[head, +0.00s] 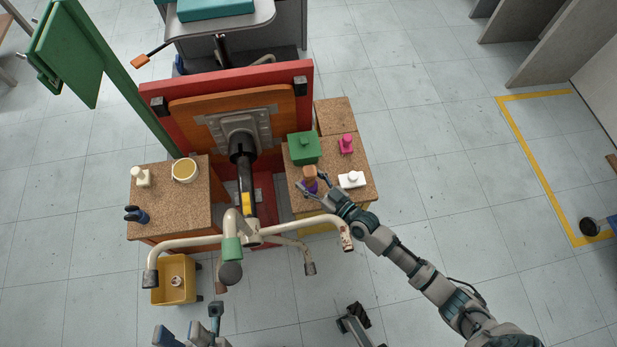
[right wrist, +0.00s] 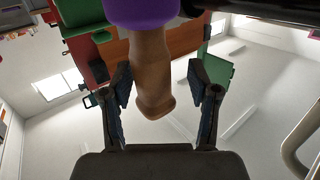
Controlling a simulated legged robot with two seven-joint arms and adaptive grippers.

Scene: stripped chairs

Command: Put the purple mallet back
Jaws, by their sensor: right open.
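The purple mallet stands on the cork-topped cabinet (head: 362,194) right of the upturned chair. Its brown handle (head: 309,172) points up and its purple head (head: 311,187) is below, partly hidden by my gripper. My right gripper (head: 314,184) is open at the mallet, with a finger on either side. In the right wrist view, the handle (right wrist: 148,75) lies between the two open fingers (right wrist: 160,88), with gaps beside it, and the purple head (right wrist: 140,10) is at the top edge. My left gripper (head: 187,322) is at the bottom edge, its fingers apart and empty.
A green block (head: 304,149), a pink object (head: 346,144) and a white object (head: 352,180) stand close to the mallet. The cream chair base (head: 190,241) reaches across in front. Open floor lies right.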

